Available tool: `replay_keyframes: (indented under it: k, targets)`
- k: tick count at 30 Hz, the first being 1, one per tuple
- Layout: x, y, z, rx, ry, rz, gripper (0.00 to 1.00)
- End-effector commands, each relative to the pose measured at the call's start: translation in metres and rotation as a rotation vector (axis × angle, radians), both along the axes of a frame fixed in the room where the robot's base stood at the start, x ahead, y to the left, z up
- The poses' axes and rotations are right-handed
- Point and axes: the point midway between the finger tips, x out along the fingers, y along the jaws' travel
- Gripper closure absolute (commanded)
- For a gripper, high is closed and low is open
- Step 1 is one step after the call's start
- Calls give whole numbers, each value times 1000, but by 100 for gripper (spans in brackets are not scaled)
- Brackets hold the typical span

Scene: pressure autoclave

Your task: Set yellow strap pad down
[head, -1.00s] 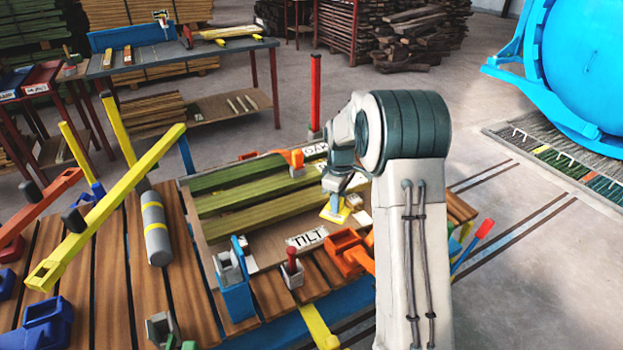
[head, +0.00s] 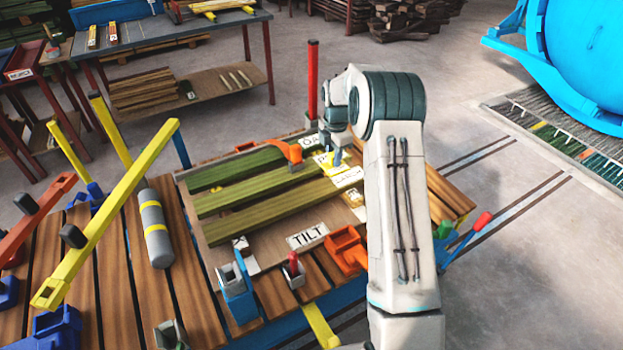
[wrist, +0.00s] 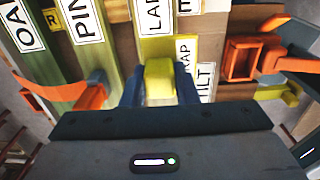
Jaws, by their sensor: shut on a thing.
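The yellow strap pad (wrist: 159,70) is a small yellow block between the blue fingers of my gripper (wrist: 160,84) in the wrist view. My gripper is shut on it. In the head view my gripper (head: 337,157) is at the right end of the green boards, with a bit of the yellow pad (head: 324,160) showing beside it. The pad is over the tray's label area, close to the LARCH label (wrist: 154,16) and a partly covered STRAP label (wrist: 186,55). I cannot tell whether the pad touches the surface under it.
Green boards (head: 262,188) lie in a shallow tray. An orange clamp (head: 290,151) sits at their far end and an orange box-shaped part (head: 347,249) near the front. A TILT label (head: 307,238) lies between. A red post (head: 312,80) stands behind.

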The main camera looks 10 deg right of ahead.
Motion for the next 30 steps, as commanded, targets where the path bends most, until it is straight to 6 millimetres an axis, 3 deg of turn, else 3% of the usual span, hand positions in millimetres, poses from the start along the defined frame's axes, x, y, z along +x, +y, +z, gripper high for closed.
replay_keyframes:
  k: [3,10,16,23,30]
  targets:
    - [-2,29,-15,-1,3,4,96]
    - [-4,64,-37,-1,1,0,96]
    - [-4,69,-48,-2,2,-3,96]
    - [-4,69,-79,-1,2,-2,96]
    - [-4,69,-81,-1,-1,-3,96]
